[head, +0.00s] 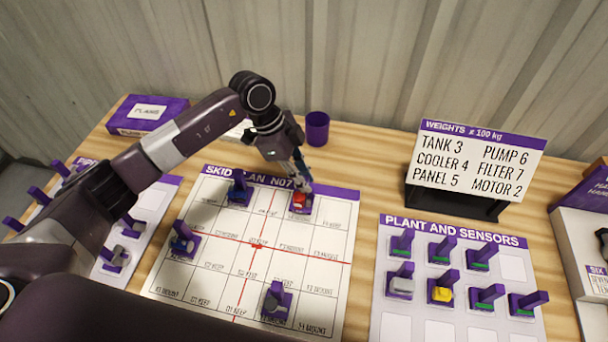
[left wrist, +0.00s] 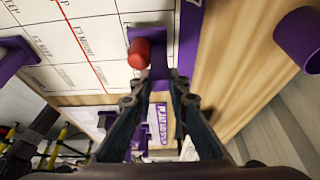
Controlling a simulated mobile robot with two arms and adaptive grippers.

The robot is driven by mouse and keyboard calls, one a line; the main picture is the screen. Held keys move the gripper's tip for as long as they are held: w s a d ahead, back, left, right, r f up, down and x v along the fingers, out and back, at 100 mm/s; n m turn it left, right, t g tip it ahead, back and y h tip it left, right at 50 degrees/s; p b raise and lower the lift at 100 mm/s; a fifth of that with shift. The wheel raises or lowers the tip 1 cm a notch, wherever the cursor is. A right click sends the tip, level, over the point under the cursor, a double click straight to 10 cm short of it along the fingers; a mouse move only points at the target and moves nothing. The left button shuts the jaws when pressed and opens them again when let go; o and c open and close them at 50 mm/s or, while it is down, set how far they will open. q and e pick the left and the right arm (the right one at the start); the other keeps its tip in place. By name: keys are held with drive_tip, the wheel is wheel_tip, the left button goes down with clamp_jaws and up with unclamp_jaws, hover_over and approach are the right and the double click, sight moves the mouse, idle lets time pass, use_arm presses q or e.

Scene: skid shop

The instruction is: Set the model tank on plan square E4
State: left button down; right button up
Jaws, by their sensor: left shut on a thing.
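A model with a red cylinder on a purple base, which looks like the model tank (head: 299,199), is at the top row of the skid plan (head: 335,270), right of the vertical red line. My left gripper (head: 302,178) is above it, shut on its purple handle. In the left wrist view, the red cylinder of the tank (left wrist: 139,53) shows just beyond the fingers (left wrist: 158,82), over the plan near its purple header strip. The square's label under it is hidden, and I cannot tell whether the base touches the plan. My right gripper is out of view.
Other models stand on the plan: a blue one (head: 239,190), one at left (head: 184,242) and a grey one (head: 276,301). The plant and sensors board (head: 390,325) holds several models. A purple cup (head: 317,128) and weights sign (head: 473,165) stand behind.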

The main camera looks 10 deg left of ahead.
use_arm(q)
drive_tip(key=shift+f, duration=0.3)
drive_tip(key=shift+r, duration=0.1)
drive_tip(key=shift+f, duration=0.7)
idle(0.7)
drive_tip(key=c, duration=1.8)
unclamp_jaws()
drive_tip(key=shift+o, duration=0.2)
drive_tip(key=shift+r, duration=0.15)
